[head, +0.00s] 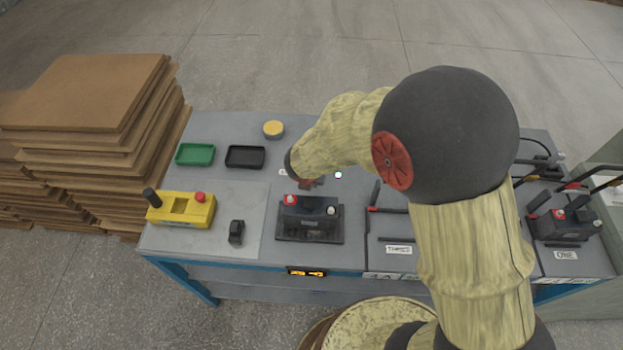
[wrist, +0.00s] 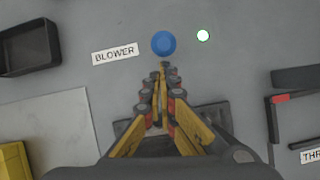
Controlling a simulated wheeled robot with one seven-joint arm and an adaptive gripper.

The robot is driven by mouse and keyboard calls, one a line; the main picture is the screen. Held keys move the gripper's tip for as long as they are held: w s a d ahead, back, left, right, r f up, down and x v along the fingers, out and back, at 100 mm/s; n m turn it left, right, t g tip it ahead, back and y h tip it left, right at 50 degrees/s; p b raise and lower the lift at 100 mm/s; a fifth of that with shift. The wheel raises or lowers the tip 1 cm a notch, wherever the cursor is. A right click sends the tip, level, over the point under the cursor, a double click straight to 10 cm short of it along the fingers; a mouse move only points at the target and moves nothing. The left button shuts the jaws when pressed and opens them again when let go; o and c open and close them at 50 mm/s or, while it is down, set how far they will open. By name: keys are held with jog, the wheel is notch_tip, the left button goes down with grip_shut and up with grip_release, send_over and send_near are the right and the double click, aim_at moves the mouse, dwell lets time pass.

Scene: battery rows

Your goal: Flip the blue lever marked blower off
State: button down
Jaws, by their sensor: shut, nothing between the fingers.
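The blue lever (wrist: 163,43) shows in the wrist view as a round blue knob seen from above. The white label reading BLOWER (wrist: 115,53) lies just left of it. My gripper (wrist: 163,70) is shut and empty, its fingertips just below the knob in the picture. Whether they touch it, I cannot tell. In the head view my gripper (head: 310,184) points down over the bench behind the black battery, and the lever is hidden by my arm.
A black battery with red and white caps (head: 310,207) stands in front of my gripper. A black tray (head: 245,157), a green tray (head: 195,154) and a yellow box (head: 181,209) are to the left. A small white spot with a green rim (wrist: 203,36) is right of the lever.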

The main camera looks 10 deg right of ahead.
jog(key=shift+w+d+r+p, duration=0.1)
jog(key=shift+w+r+p, duration=0.35)
jog(key=shift+p, duration=0.35)
jog(key=w+p, duration=0.1)
jog(key=w+r+p, duration=0.1)
jog(key=p, duration=0.1)
jog(key=shift+d+r, duration=0.2)
jog(key=shift+r, duration=0.05)
jog(key=shift+w+d+r+p, duration=0.15)
jog(key=shift+w+p, duration=0.55)
jog(key=shift+w, duration=0.05)
jog(key=shift+w+d+r+p, duration=0.1)
jog(key=shift+w+p, duration=0.55)
jog(key=shift+w, duration=0.05)
jog(key=shift+r+p, duration=0.75)
jog(key=shift+r, duration=0.05)
jog(key=v, duration=1.2)
